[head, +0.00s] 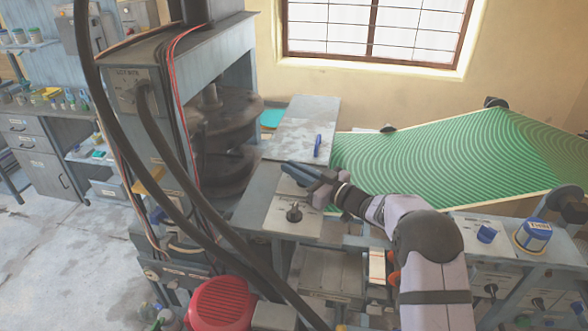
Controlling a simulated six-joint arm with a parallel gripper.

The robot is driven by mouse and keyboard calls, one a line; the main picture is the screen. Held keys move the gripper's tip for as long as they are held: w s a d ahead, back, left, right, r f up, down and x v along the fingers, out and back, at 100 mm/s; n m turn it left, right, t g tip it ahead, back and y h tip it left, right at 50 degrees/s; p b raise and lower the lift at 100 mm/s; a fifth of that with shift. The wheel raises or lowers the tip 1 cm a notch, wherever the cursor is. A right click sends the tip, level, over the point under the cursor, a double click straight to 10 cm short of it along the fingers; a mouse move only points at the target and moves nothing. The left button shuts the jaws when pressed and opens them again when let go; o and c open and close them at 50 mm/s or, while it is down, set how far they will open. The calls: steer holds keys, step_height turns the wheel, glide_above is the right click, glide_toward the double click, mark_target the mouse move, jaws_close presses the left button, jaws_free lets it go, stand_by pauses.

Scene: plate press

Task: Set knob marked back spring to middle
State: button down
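My gripper (298,174) reaches in from the lower right, over the upper part of a light control panel (272,220) beside the press. Its blue-grey fingers point to the left; whether they are apart or closed on something is not clear from this view. A black knob (294,213) stands on the panel just below and in front of the gripper, apart from it. The panel area under the fingers is hidden by the gripper. The label "back spring" cannot be read on any knob here, and the black knob's pointer direction is too small to tell.
The press (228,125) stands left of the panel, with thick black hoses in front. A green patterned plate (450,155) lies behind my arm. A small blue upright piece (318,146) is behind the gripper. A blue knob (487,234) and blue-capped jar (533,235) are at right.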

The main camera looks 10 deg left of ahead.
steer(key=shift+m+t+h+b, duration=0.3)
steer(key=shift+t+b, duration=0.1)
steer(key=shift+b, duration=0.1)
steer(key=shift+w+d+m+t+h+b, duration=0.1)
steer(key=shift+w+m+t+h+b, duration=0.1)
steer(key=shift+m+t+h+b, duration=0.3)
steer(key=shift+r, duration=0.1)
steer(key=c, duration=1.8)
jaws_free()
steer(key=shift+d, duration=0.1)
steer(key=shift+s+d, duration=0.35)
steer(key=shift+d, duration=0.1)
steer(key=shift+b+v, duration=1.15)
steer(key=shift+v, duration=1.9)
